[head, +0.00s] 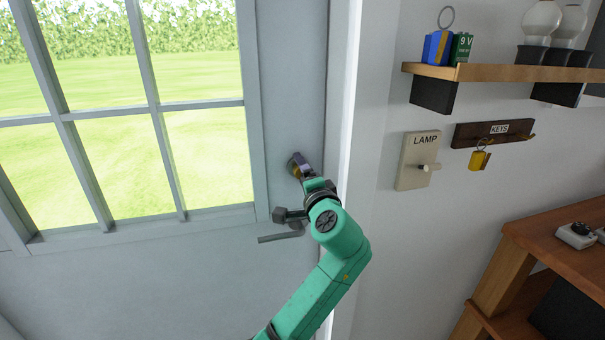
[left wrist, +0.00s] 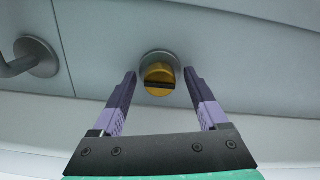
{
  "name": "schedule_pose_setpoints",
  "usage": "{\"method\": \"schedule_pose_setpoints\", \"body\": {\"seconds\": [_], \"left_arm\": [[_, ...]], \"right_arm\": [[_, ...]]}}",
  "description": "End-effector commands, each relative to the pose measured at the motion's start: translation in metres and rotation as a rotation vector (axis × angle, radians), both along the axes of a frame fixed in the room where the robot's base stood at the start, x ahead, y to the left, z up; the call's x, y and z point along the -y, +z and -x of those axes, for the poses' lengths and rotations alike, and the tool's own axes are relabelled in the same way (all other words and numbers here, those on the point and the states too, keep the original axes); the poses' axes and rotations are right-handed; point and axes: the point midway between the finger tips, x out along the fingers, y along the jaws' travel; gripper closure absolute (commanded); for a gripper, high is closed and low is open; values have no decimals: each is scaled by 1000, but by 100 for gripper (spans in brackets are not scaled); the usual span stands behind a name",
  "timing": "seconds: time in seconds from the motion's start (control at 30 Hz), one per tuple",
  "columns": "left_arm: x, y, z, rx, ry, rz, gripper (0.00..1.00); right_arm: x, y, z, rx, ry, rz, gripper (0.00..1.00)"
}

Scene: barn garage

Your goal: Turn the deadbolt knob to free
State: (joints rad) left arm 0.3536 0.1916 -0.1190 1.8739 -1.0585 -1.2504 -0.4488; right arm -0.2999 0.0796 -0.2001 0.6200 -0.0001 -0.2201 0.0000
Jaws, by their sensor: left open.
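The deadbolt knob (left wrist: 159,76) is a round brass knob on a grey base plate, set in the grey door. In the left wrist view it sits just beyond and between the fingertips, with a dark bar across its lower part. My left gripper (left wrist: 160,77) is open, with one purple finger on each side of the knob; I cannot tell if either touches it. In the head view my left gripper (head: 299,166) is at the door's right edge and mostly hides the knob. My right gripper is not in view.
A grey lever handle (head: 280,238) is on the door below my gripper; it also shows in the left wrist view (left wrist: 30,62). To the right are a lamp switch plate (head: 416,160), a key rack (head: 493,133), a shelf (head: 500,73) and a wooden workbench (head: 560,240).

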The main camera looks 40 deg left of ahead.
Motion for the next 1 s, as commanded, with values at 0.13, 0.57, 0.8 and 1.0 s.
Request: {"method": "schedule_pose_setpoints", "body": {"seconds": [0.13,0.57,0.8,1.0], "left_arm": [[16,-3,9,1,-4,2,24],[109,-3,75,1,-4,4,24],[119,0,83,-1,0,1,24],[119,0,82,-1,0,1,24]], "right_arm": [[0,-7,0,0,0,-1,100],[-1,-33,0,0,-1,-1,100],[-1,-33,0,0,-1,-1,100],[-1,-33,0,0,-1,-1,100]]}}
